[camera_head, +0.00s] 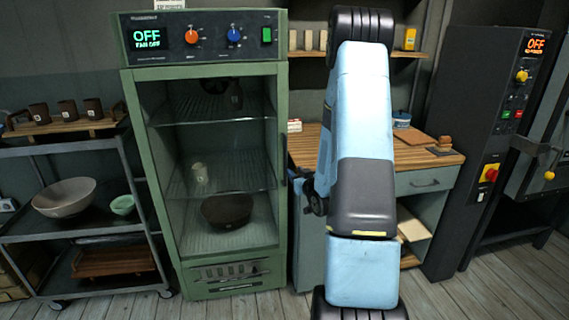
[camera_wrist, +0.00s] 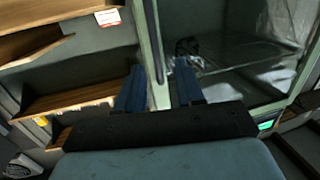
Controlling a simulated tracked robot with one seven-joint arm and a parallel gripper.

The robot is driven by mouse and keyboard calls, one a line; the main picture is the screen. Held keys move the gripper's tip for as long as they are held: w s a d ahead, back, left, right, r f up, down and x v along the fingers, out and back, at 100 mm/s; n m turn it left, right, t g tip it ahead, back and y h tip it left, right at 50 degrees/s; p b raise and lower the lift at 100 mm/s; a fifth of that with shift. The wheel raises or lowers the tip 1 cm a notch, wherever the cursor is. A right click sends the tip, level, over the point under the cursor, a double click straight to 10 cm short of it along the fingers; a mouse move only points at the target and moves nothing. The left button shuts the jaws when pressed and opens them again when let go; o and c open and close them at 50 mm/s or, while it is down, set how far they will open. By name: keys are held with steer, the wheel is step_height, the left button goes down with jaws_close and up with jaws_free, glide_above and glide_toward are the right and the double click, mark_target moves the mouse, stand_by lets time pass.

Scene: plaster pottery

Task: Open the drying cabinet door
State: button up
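The drying cabinet (camera_head: 147,165) is a tall green unit left of centre in the head view. Its clear front (camera_head: 225,150) shows shelves with a dark bowl and small pots inside; the door looks shut. A dark vertical strip, perhaps the handle, shows at its right edge. In the wrist view my gripper (camera_wrist: 160,72) has its two blue fingers apart. The cabinet's pale green edge (camera_wrist: 149,35) runs between them; I cannot tell whether they touch it.
A cart (camera_head: 75,145) with bowls and mugs stands left of the cabinet. A wooden-topped workbench (camera_head: 420,158) stands right, behind my arm, with a dark control cabinet (camera_head: 478,130) beyond it. Plank floor (camera_head: 245,306) is clear in front.

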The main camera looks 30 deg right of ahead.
mark_target(286, 162)
steer(key=shift+m+t, duration=0.3)
steer(key=shift+t, duration=0.1)
steer(key=w, duration=0.4)
steer(key=w+d+f, duration=0.1)
steer(key=w, duration=0.3)
steer(key=w+d, duration=0.1)
steer(key=w, duration=0.4)
steer(key=shift+f, duration=0.35)
steer(key=shift+s, duration=0.1)
steer(key=shift+c, duration=0.2)
jaws_close()
